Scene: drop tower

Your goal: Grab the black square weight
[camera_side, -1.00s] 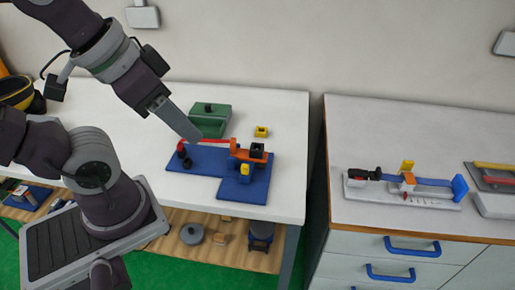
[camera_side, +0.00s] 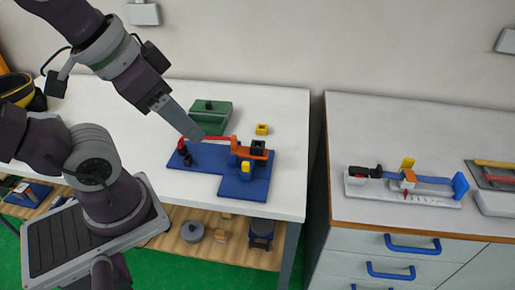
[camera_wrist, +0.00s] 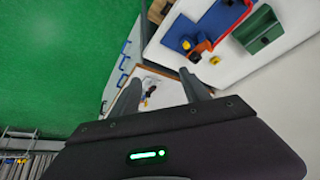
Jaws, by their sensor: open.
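The black square weight (camera_side: 258,147) sits at the orange part on the right of the blue base (camera_side: 229,187) in the side view. In the wrist view the blue base (camera_wrist: 222,22) is at the top right, and a small dark shape on it cannot be identified for sure. My gripper (camera_side: 194,135) is above the left part of the base, up and to the left of the weight and apart from it. In the wrist view my gripper (camera_wrist: 160,80) shows two separated fingers with nothing held between them.
A green box (camera_side: 211,113) stands behind the base, with a small yellow block (camera_side: 262,129) to its right. A red arm (camera_side: 205,139) runs across the base. A second bench with a white device (camera_side: 403,192) stands to the right, across a gap.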

